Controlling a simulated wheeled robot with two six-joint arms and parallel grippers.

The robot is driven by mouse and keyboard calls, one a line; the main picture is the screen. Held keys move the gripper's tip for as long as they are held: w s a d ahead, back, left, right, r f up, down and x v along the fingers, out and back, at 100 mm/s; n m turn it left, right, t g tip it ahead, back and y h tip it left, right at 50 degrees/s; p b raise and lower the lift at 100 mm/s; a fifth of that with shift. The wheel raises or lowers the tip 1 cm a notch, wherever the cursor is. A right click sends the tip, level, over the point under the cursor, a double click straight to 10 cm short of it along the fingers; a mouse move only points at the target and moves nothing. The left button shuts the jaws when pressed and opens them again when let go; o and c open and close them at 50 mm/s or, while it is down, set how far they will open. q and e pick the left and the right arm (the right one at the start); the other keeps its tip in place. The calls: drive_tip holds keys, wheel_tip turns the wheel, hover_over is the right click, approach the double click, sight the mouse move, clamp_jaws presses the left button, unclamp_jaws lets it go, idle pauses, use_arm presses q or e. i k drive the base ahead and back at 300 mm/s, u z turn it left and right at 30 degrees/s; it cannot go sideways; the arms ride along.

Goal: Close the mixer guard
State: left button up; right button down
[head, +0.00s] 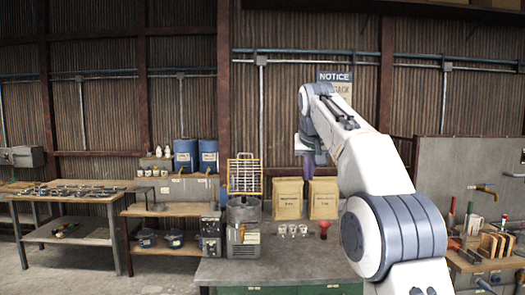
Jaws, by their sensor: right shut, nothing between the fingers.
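The mixer (243,240) is a grey machine with a round metal bowl, standing at the left end of the grey worktable. Its guard (245,174) is a yellow-framed wire grid that stands upright above the back of the bowl, so it is open. My right arm reaches in from the lower right. My right gripper (311,161) is small and partly hidden behind its wrist; it is shut and empty, in the air above the paper bags and to the right of the guard, apart from it. My left gripper is out of view.
Two tan paper bags (288,199) stand right of the mixer at the back. Small cups (287,230) and a red item (324,229) sit before them. The worktable front (275,268) is clear. Shelves with blue containers (186,156) stand left.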

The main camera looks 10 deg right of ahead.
sight(245, 173)
drive_tip(key=z, duration=0.05)
drive_tip(key=i, duration=2.95)
drive_tip(key=u, duration=0.3)
